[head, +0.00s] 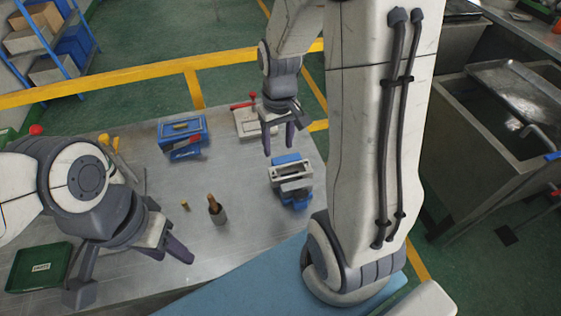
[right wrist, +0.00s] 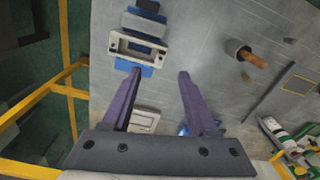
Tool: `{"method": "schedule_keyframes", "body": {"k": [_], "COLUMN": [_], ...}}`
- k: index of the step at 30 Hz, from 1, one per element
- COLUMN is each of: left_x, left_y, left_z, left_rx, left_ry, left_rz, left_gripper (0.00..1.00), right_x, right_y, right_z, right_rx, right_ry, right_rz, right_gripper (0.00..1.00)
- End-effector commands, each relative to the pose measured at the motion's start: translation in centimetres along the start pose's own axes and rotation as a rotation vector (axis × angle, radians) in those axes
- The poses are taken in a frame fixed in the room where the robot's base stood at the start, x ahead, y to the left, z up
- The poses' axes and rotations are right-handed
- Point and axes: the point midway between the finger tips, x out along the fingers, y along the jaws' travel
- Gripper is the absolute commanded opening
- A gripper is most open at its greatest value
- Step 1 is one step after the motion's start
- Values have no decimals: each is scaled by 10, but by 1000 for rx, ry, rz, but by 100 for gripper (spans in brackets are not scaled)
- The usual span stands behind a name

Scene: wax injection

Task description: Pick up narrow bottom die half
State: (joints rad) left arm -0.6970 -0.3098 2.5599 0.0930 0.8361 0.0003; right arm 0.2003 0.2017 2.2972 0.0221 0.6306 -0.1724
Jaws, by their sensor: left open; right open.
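A pale grey rectangular die frame (head: 291,171) with an open middle sits on a blue fixture (head: 297,203) at the right of the metal table. It also shows at the upper left in the right wrist view (right wrist: 117,47). I cannot tell whether it is the narrow bottom die half. My right gripper (head: 278,150) is open and empty, hanging above the table just behind the frame. In the right wrist view its fingertips (right wrist: 159,73) point toward the table, with the frame beyond the left finger. My left gripper (head: 135,277) is open and empty over the table's near left.
A blue box-shaped fixture (head: 182,140) stands at the back. A white block with a red handle (head: 252,123) lies behind my right gripper. A holder with a wooden-handled tool (head: 217,211) stands mid-table. A green tray (head: 38,268) lies at the left.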

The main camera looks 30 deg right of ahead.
Motion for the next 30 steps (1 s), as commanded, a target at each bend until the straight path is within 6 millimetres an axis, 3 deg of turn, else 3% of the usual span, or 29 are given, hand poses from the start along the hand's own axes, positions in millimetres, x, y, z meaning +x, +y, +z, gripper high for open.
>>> {"method": "schedule_keyframes", "body": {"k": [1, 3, 6, 9, 18, 25, 30], "left_x": [2, 3, 4, 4, 0, -4, -13], "left_y": [0, 0, 0, 0, 0, 0, 1], "left_z": [0, 0, 0, 0, 0, 0, -1], "left_rx": [0, 0, 0, 0, 0, 0, -1], "left_ry": [0, 0, 0, 0, 0, 0, 0], "left_rz": [0, 0, 0, 0, 0, 0, 0], "left_gripper": [50, 50, 50, 50, 50, 50, 50], "right_x": [12, 22, 32, 41, 83, 99, 121], "right_y": [27, 54, 81, 94, 96, 96, 98], "right_z": [-2, -4, -3, -1, 0, 0, 1], "right_rx": [66, 123, 179, 204, 209, 208, 208], "right_ry": [-8, -11, -13, -15, -17, -17, -18], "right_rz": [3, 6, 10, 12, 11, 11, 11], "right_gripper": [59, 59, 59, 59, 59, 59, 59]}}
